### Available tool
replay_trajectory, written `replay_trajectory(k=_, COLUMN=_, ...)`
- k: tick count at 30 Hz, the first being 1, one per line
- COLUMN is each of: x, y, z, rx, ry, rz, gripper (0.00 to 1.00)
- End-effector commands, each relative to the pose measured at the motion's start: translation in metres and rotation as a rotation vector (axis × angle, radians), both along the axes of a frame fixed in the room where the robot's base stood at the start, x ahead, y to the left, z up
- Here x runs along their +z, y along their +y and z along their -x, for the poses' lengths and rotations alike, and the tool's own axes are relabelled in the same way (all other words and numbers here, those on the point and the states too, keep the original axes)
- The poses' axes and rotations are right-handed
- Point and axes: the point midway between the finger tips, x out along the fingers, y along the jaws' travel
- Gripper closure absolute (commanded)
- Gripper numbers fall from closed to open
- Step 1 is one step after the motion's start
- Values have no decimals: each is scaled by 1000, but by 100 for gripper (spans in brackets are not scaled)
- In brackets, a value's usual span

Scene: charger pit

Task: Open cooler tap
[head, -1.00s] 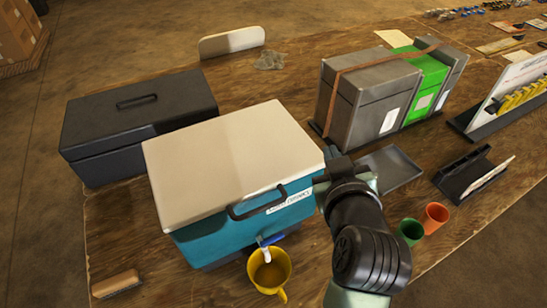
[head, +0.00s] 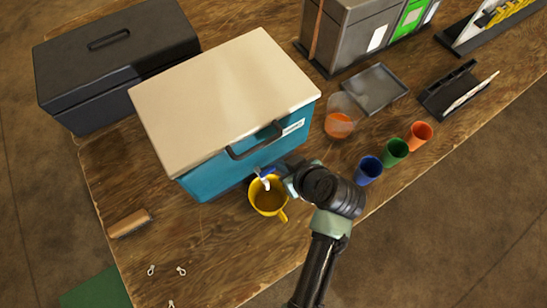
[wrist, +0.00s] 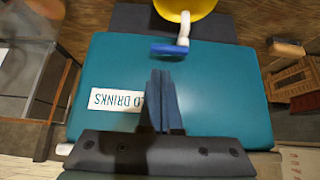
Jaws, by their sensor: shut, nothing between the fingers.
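The teal cooler (head: 238,167) with a cream lid stands on the wooden table, and its front also fills the wrist view (wrist: 225,95). Its white tap (wrist: 184,27) with a blue lever (wrist: 172,50) sticks out low on the front. The tap also shows in the head view (head: 266,181), above a yellow mug (head: 280,206) that looks brownish inside. My gripper (wrist: 161,74) is shut and empty, in front of the cooler near the label. Its tips point toward the blue lever, with a visible gap. In the head view it is just right of the tap, its fingertips hard to make out.
A clear cup with orange contents (head: 340,124) stands right of the cooler, near a grey tray (head: 375,90). Blue (head: 368,170), green (head: 394,152) and orange (head: 419,136) cups stand near the table edge. A dark case (head: 110,70) is behind left; a brush (head: 130,223) lies front left.

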Motion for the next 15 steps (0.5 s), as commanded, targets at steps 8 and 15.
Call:
replay_trajectory(k=8, x=-34, y=16, z=-23, rx=1, ry=0, rz=3, gripper=100)
replay_trajectory(k=15, x=-50, y=23, z=-33, rx=0, ry=-1, rz=2, gripper=100)
